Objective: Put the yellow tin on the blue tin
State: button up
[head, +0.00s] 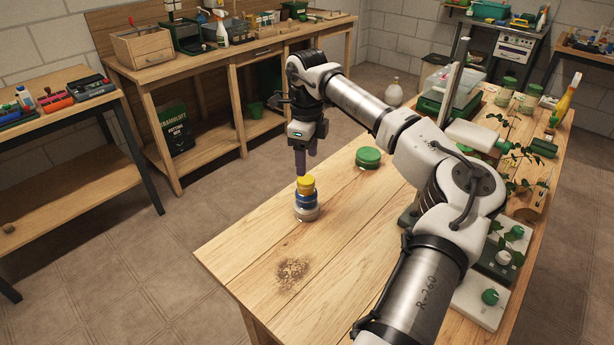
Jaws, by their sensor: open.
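The yellow tin (306,184) sits on top of the blue tin (306,199) in a small stack near the left edge of the wooden table. Below the blue tin is a pale grey-white tin (306,213), the lowest of the stack. My gripper (305,172) points down just above the yellow tin, its fingers at or close to the tin's top. The gripper is open. From this angle I cannot tell whether the fingertips touch the yellow tin.
A green tin (368,158) stands to the right of the stack. A dark burn-like mark (292,272) is on the table (345,225) in front. Bottles, jars, seedlings and white trays crowd the table's right side. The table's front left is clear.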

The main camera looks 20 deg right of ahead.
aim_at(306, 179)
jog(key=shift+r, duration=2.2)
